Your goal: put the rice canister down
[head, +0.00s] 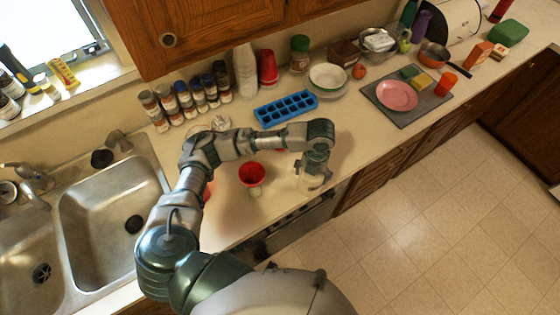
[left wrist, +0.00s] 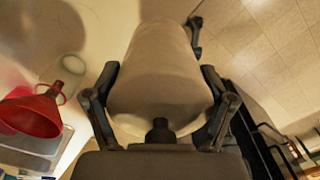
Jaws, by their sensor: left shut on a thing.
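The rice canister (left wrist: 158,75) is a pale, rounded container that fills the middle of the left wrist view. My left gripper (left wrist: 160,100) has a finger along each side of it and is shut on it. In the head view my left gripper (head: 315,160) points down over the counter near its front edge. A pale part of the canister (head: 312,180) shows just below it. I cannot tell whether its base touches the counter. My right gripper is not in view.
A red funnel (head: 252,174) stands left of the gripper; it also shows in the left wrist view (left wrist: 35,112). A blue ice tray (head: 286,106) lies behind. Spice jars (head: 185,100) line the wall. A grey mat (head: 408,98) with a pink plate (head: 396,95) lies right.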

